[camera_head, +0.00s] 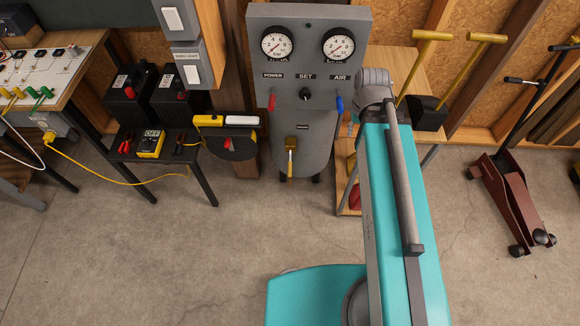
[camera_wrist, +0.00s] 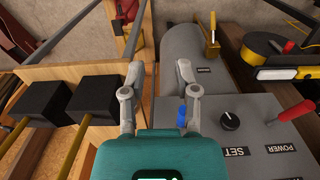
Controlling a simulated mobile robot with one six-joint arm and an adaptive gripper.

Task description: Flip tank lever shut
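The grey tank (camera_head: 308,157) stands upright below a grey gauge panel (camera_head: 308,50). A small yellow lever (camera_head: 290,160) on the tank's front hangs straight down. In the wrist view the tank (camera_wrist: 195,50) lies beyond the panel, and the yellow lever (camera_wrist: 212,35) shows near its top edge. My gripper (camera_wrist: 160,72) is open and empty, its two fingers spread above the panel's edge. It is to the left of the lever in the wrist view and apart from it. In the head view my arm hides the gripper.
The panel carries a red lever (camera_head: 272,102), a blue lever (camera_head: 339,103) and a black knob (camera_head: 305,94). A wooden stand (camera_head: 405,68) with yellow-handled tools is at right. A low black table (camera_head: 190,158) is at left. The floor in front is clear.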

